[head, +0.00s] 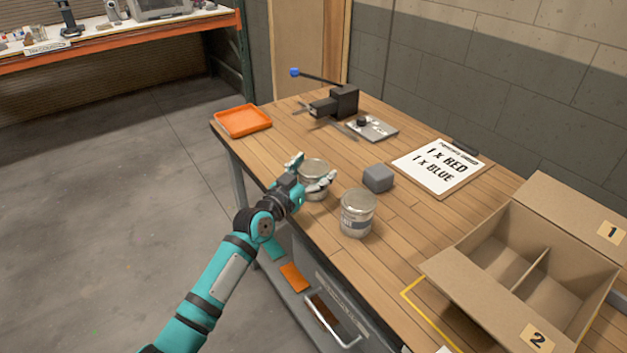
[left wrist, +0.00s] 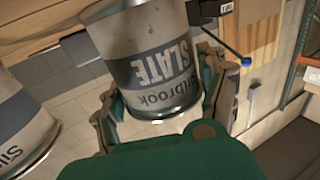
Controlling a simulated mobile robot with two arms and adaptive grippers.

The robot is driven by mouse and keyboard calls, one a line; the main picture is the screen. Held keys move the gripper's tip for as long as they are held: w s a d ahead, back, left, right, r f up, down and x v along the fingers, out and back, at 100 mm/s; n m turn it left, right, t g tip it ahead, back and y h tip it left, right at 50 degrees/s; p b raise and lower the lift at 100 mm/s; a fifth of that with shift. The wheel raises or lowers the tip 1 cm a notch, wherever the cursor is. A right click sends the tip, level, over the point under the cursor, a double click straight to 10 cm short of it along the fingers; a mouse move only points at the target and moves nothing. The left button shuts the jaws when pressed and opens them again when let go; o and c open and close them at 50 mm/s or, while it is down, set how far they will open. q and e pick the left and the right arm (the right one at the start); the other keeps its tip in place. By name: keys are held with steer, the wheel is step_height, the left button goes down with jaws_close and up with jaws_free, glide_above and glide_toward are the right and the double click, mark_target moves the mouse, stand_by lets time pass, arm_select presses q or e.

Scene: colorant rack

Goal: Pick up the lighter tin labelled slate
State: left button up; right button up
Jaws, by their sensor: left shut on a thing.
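A silver-grey tin (head: 314,168) with a dark label band stands upright between the fingers of my left gripper (head: 310,185). In the left wrist view this tin (left wrist: 150,60) reads "SLATE" and "Silbrook", upside down. My left gripper is shut on it, with a finger on each side of its body. I cannot tell whether its base touches the table. A second, similar tin (head: 357,214) stands on the table just right of and nearer than the held one. It also shows at the left of the wrist view (left wrist: 20,128), its label cut off. My right gripper is not in view.
A grey block (head: 378,179) sits right of the tins. A sign reading "1 x RED, 1 x BLUE" (head: 437,165) lies behind it. A divided cardboard box (head: 480,283) fills the right. An orange tray (head: 243,121) and a black device (head: 343,101) are at the far end.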

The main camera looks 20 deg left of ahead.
arm_select(q)
steer(key=shift+c, duration=1.4)
steer(key=shift+r, duration=0.15)
steer(key=shift+r, duration=0.65)
step_height(320, 180, up, 2)
steer(key=shift+r, duration=0.15)
steer(key=s+d+r, duration=0.1)
steer(key=s+d, duration=0.1)
steer(key=s, duration=1.4)
steer(key=shift+c, duration=0.2)
